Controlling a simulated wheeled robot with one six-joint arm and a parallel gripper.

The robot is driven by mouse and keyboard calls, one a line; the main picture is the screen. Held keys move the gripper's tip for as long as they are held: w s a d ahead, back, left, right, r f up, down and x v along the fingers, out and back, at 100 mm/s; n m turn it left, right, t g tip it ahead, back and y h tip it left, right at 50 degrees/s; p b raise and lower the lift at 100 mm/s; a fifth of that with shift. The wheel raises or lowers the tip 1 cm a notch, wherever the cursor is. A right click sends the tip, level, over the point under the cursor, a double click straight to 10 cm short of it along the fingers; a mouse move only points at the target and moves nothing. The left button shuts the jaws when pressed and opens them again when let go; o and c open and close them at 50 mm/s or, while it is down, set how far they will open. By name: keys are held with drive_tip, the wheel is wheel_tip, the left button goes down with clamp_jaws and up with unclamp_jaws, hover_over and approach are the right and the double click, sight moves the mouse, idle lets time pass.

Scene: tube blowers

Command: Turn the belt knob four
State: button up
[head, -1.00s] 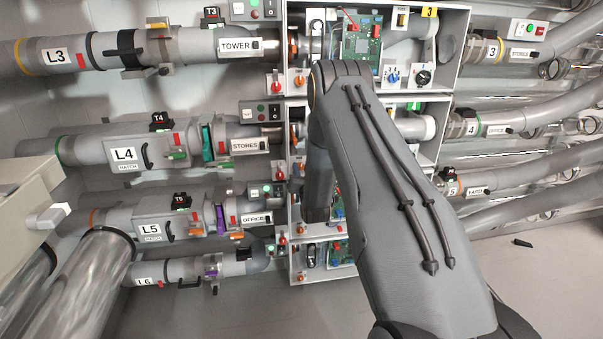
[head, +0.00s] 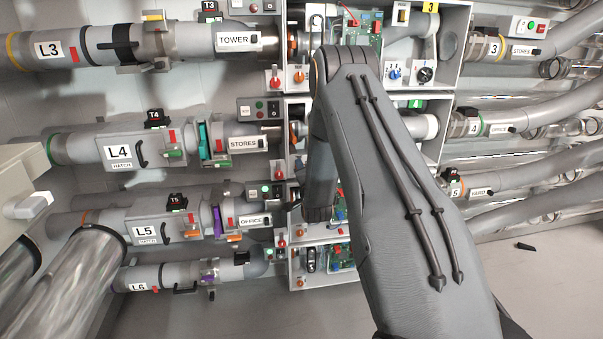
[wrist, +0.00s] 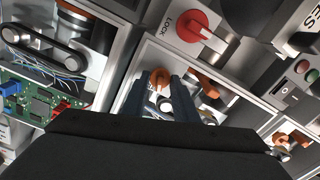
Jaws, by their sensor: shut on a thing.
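In the wrist view, the two dark fingers of my gripper (wrist: 158,93) stand on either side of an orange knob (wrist: 160,77) on a pale panel and are shut on it. The knob's face shows between the fingertips; any label on it is hidden or too small to read. In the head view my arm reaches down to the fourth row of the cabinet and hides my gripper and the knob.
A red LOCK knob (wrist: 190,26) stands close above the gripper, and a black belt on pulleys (wrist: 55,38) lies to the left. A green circuit board (wrist: 35,108) is near my gripper's left side. Pipe L4 (head: 118,152) runs into the cabinet from the left.

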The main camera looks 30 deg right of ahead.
drive_tip(key=shift+m+b, duration=0.55)
drive_tip(key=shift+m, duration=1.45)
drive_tip(key=o, duration=0.8)
drive_tip(key=shift+d, duration=0.1)
drive_tip(key=shift+s, duration=0.1)
drive_tip(key=b+v, duration=0.1)
drive_tip(key=v, duration=0.6)
drive_tip(key=shift+s, duration=0.35)
